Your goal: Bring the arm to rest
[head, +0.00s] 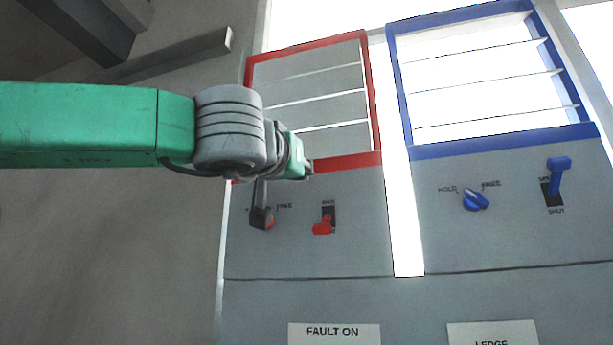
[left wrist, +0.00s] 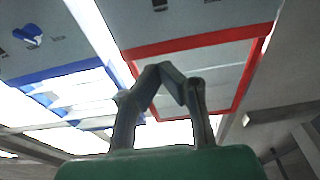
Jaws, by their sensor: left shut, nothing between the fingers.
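My left arm (head: 90,125) reaches in from the left in the head view. Its gripper (head: 262,218) hangs pointing down in front of the red-framed panel. It overlaps a red knob (head: 270,224), mostly hidden behind it; whether they touch is unclear. In the left wrist view the gripper's fingers (left wrist: 166,76) meet at the tips with nothing between them. My right gripper is in neither view.
Right of the knob is a red switch (head: 323,226), lever down. The blue-framed panel (head: 500,145) has a blue knob (head: 475,199) and a blue lever (head: 559,175), raised. Signs "FAULT ON" (head: 334,333) and "LEDGE" (head: 493,334) sit below. A grey wall (head: 110,240) is left.

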